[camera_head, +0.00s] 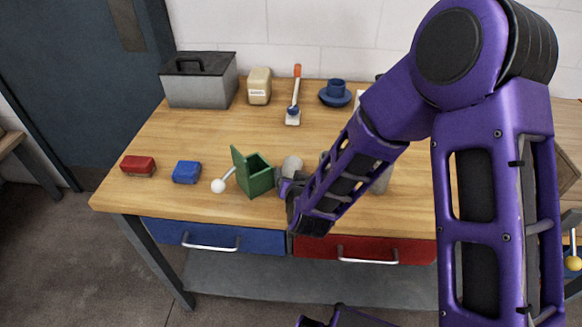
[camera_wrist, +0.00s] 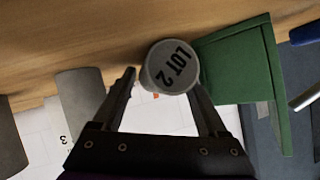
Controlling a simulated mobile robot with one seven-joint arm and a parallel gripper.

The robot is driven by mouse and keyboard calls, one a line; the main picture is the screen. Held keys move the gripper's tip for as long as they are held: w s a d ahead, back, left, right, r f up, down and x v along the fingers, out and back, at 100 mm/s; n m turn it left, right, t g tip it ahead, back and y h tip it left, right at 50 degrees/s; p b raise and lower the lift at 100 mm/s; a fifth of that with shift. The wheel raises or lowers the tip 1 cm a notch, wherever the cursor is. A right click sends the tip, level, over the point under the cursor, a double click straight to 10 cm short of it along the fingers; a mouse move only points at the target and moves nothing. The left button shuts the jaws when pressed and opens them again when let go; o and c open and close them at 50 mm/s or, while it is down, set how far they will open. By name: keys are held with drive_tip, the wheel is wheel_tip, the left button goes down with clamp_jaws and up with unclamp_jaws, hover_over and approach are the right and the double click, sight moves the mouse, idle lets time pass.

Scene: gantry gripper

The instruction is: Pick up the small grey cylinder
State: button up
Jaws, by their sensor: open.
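A small light-grey cylinder (camera_head: 291,166) stands on the wooden bench just right of the green box. In the head view my gripper (camera_head: 284,184) is at the cylinder's near side, partly hidden by my forearm.
The open green box (camera_head: 256,178), with a white-knobbed lever (camera_head: 219,186), stands close beside the right finger in the wrist view. Other grey cylinders (camera_wrist: 82,98) stand to the other side, partly behind my arm in the head view. A blue block (camera_head: 187,172) and red block (camera_head: 138,166) lie left.

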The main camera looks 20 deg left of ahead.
drive_tip(key=shift+w+a+f, duration=0.1)
clamp_jaws()
idle(0.4)
